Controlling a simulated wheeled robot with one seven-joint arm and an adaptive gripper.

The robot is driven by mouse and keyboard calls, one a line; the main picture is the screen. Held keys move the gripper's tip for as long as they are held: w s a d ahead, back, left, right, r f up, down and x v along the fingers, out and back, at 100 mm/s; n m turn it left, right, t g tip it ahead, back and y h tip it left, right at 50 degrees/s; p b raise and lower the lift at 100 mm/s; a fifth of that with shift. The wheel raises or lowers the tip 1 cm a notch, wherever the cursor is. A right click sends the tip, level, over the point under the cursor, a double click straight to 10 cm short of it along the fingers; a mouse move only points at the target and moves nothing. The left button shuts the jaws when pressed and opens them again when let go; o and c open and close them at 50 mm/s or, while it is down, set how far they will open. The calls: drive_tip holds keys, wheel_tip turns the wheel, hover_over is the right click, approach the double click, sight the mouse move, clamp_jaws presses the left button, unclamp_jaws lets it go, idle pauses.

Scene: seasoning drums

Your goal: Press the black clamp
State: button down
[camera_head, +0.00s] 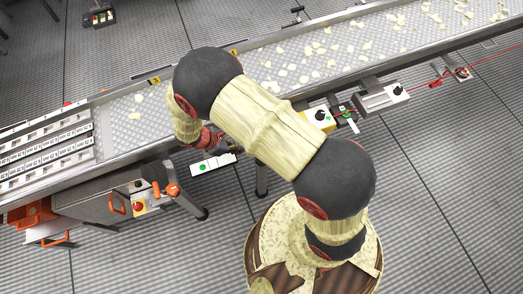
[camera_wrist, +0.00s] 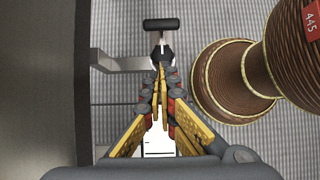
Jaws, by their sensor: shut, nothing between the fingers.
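A black T-shaped part (camera_wrist: 161,24), which looks like the black clamp, shows at the top middle of the wrist view. Its crossbar lies across the picture and a short stem runs down toward my fingers. My gripper (camera_wrist: 161,72) is shut and empty, its yellow fingers meeting just below the dark end of that stem. The fingertips overlap this end in the picture; I cannot tell whether they touch it. In the head view my arm bends over the conveyor's near edge, and I cannot make out the clamp there.
The conveyor (camera_head: 290,66) carries scattered chips. A white panel with a green button (camera_head: 213,162) sits below its near edge. The floor in front is free.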

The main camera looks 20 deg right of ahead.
drive_tip(key=b+x, duration=0.1)
drive_tip(key=x, duration=0.3)
drive_tip(key=d+b+x, duration=0.1)
drive_tip(key=x, duration=0.3)
drive_tip(key=r+b+x, duration=0.1)
drive_tip(key=x, duration=0.3)
drive_tip(key=shift+d, duration=0.3)
drive_tip(key=shift+d+f, duration=0.1)
drive_tip(key=shift+d, duration=0.5)
drive_tip(key=shift+d+r+y+p, duration=0.25)
drive_tip(key=shift+d+y+p, duration=0.05)
drive_tip(key=shift+d+y, duration=0.1)
